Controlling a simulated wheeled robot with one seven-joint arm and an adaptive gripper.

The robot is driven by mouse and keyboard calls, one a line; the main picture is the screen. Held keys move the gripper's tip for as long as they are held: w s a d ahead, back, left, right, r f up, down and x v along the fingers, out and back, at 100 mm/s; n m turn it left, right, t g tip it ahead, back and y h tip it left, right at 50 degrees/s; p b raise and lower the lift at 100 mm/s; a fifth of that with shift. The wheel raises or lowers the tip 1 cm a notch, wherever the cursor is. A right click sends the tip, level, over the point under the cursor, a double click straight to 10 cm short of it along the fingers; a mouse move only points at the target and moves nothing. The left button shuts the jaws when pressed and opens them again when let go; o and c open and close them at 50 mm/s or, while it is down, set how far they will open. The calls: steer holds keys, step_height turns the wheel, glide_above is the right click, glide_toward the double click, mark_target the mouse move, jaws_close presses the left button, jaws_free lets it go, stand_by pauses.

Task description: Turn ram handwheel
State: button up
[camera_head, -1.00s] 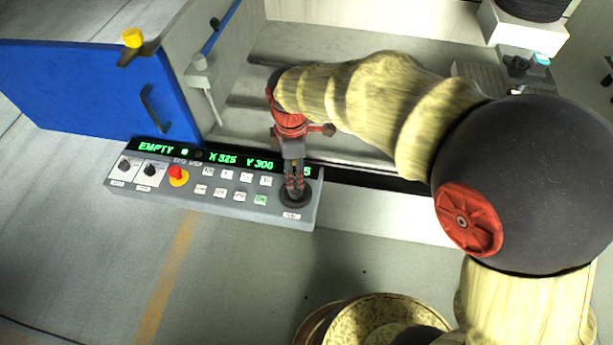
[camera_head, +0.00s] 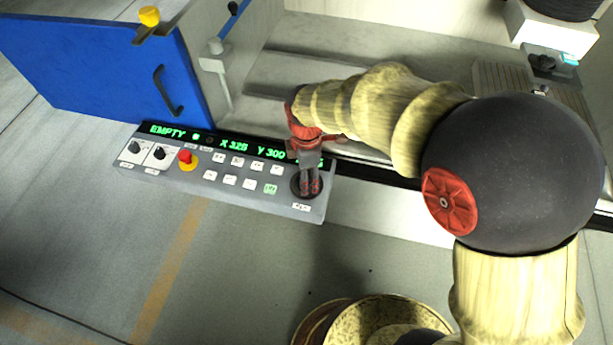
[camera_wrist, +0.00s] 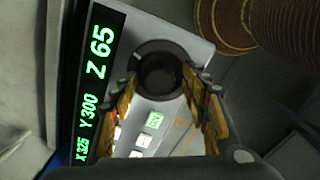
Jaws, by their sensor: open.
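The ram handwheel (camera_head: 296,188) is a small dark round wheel at the right end of the grey control panel. In the wrist view, the handwheel (camera_wrist: 160,50) shows as a black ring with a dark recessed middle. My gripper (camera_head: 310,190) points down over it and partly hides it in the head view. In the wrist view, the two fingers of my gripper (camera_wrist: 164,74) are open, with one tip on each side of the ring. I cannot tell whether they touch it.
The panel (camera_head: 240,200) carries white buttons, two knobs and a red emergency button (camera_head: 185,156). Its display (camera_wrist: 95,75) reads X 325, Y 300, Z 65. A blue door (camera_head: 110,75) stands open behind left. Floor in front is clear.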

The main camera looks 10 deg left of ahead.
steer(key=c, duration=1.1)
steer(key=shift+c, duration=0.3)
